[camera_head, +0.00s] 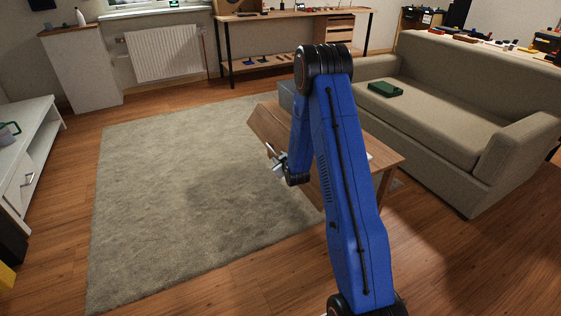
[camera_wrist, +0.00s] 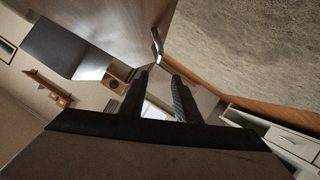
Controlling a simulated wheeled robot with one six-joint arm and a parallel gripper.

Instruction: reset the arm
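My blue arm is raised in the middle of the head view, bent at a black elbow joint, with its forearm hanging down. My gripper (camera_head: 276,158) is at the end of the forearm, by the left edge of the wooden coffee table (camera_head: 265,125). In the wrist view my gripper (camera_wrist: 161,78) shows two dark fingers set apart, with nothing held between them. The wooden table surface (camera_wrist: 125,25) fills the upper middle of that view, with a small shiny metal piece (camera_wrist: 157,44) at its edge. The arm hides part of the table.
A grey rug (camera_head: 150,200) covers open floor on the left. A beige sofa (camera_head: 450,100) with a green box (camera_head: 385,89) stands on the right. A white cabinet (camera_head: 30,150) is at the left edge. A grey box (camera_head: 287,97) is partly hidden behind my arm.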

